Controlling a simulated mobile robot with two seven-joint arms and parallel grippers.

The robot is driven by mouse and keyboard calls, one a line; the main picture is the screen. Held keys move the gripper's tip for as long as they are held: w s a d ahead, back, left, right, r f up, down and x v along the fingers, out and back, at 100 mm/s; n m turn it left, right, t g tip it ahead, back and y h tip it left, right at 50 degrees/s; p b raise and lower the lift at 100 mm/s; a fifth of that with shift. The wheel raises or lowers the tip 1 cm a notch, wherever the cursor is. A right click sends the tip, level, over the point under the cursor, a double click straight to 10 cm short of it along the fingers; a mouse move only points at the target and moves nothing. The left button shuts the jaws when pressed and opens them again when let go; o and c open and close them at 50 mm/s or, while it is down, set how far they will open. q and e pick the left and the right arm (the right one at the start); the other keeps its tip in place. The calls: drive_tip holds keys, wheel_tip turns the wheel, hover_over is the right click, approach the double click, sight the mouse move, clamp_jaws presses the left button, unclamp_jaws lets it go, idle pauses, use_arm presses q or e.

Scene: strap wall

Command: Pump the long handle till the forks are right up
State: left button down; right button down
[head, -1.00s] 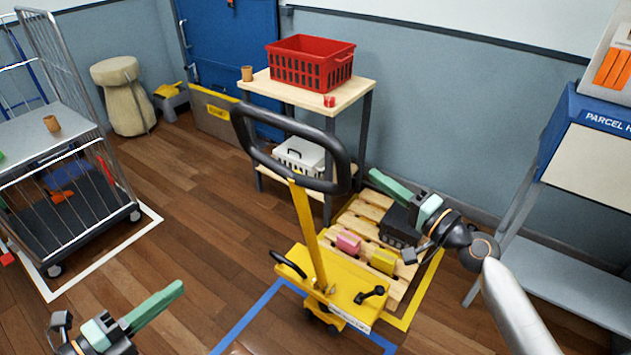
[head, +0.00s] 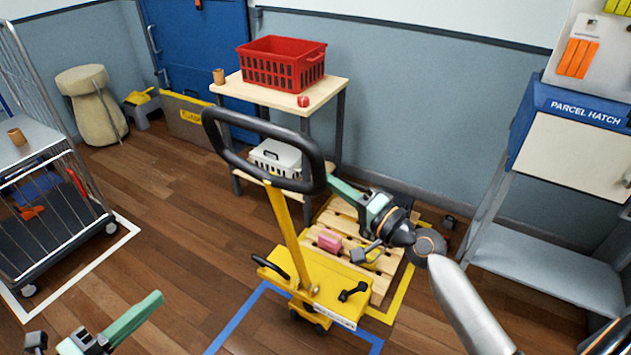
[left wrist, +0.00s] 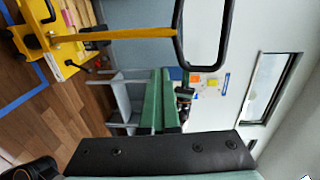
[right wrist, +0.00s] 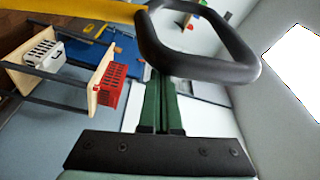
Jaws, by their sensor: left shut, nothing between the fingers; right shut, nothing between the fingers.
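The long handle is a yellow shaft (head: 287,225) topped by a black loop (head: 238,163), rising from a yellow pallet truck (head: 318,288). The loop also shows in the left wrist view (left wrist: 227,35) and across the top of the right wrist view (right wrist: 190,63). The forks are hidden by a wooden pallet (head: 345,218). My right gripper (head: 340,187) is shut and empty, close to the loop's right side; I cannot tell whether it touches. My left gripper (head: 150,303) is shut and empty at the lower left, apart from the handle.
A pink block (head: 329,240) sits on the pallet. Behind stands a wooden-topped stand (head: 270,92) with a red crate (head: 283,64). A wire cage trolley (head: 60,220) is at left, the parcel hatch (head: 570,140) at right. Floor between trolley and truck is clear.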

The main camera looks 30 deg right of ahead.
sight(316, 193)
drive_tip(key=s+a, duration=0.2)
drive_tip(key=a, duration=0.1)
drive_tip(key=shift+s+a+f+n, duration=0.1)
drive_tip(key=shift+f+n, duration=0.3)
use_arm(q)
drive_tip(key=c, duration=1.6)
unclamp_jaws()
drive_tip(key=c, duration=0.6)
unclamp_jaws()
drive_tip(key=shift+a, duration=0.1)
